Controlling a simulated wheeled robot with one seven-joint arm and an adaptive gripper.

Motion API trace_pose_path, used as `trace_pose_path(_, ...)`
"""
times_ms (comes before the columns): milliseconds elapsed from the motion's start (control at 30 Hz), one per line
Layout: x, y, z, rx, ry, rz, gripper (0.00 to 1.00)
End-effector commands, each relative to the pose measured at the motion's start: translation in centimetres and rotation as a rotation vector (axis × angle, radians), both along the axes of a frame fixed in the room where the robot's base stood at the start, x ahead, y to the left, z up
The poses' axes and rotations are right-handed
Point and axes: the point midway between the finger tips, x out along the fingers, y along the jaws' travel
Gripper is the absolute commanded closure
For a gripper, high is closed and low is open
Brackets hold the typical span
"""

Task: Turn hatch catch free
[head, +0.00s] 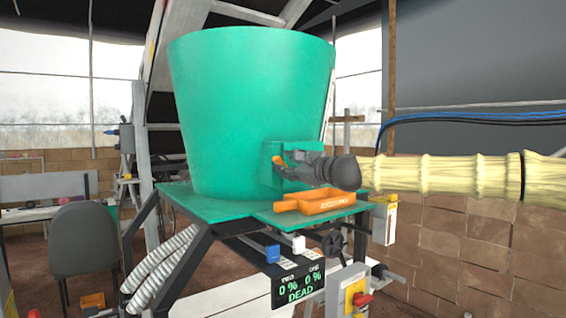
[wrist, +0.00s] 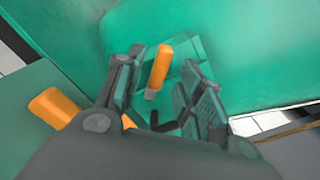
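The orange hatch catch (head: 278,160) sits on the green hatch box (head: 269,172) at the foot of the big green tub. In the wrist view the catch (wrist: 159,66) stands tilted, its top leaning right, with a grey end at its bottom. My gripper (head: 287,163) is at the hatch from the right. In the wrist view my gripper (wrist: 163,72) is open, with one finger left and one right of the catch. I see gaps on both sides, so the fingers look clear of it. My gripper hides part of the hatch in the head view.
An orange tray (head: 315,204) lies on the green shelf (head: 225,207) just below my gripper. The green tub (head: 245,100) rises behind the hatch.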

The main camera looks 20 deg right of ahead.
Motion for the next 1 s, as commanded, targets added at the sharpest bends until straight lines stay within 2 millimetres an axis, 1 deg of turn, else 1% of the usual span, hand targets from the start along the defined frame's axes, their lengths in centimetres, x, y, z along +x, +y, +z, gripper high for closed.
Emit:
trace_pose_path(100, 1.1, 0.3, 0.1, -0.002, 0.0, -0.001, 0.62)
trace_pose_path(300, 2.4, 0.7, 0.1, 0.0, 0.0, -0.001, 0.62)
trace_pose_path(500, 2.8, 0.9, 0.0, -0.001, 0.0, -0.001, 0.62)
trace_pose_path(733, 2.8, 0.9, 0.0, -0.001, 0.0, -0.001, 0.62)
trace_pose_path(767, 2.8, 0.9, 0.0, -0.001, 0.0, -0.001, 0.66)
trace_pose_path(800, 2.8, 0.9, 0.0, -0.001, 0.0, -0.001, 0.73)
trace_pose_path(933, 2.8, 0.9, 0.0, -0.001, 0.0, -0.001, 0.97)
trace_pose_path(967, 2.8, 0.9, 0.0, -0.001, 0.0, -0.001, 1.0)
trace_pose_path(1000, 2.8, 0.9, 0.0, -0.001, 0.0, -0.001, 1.0)
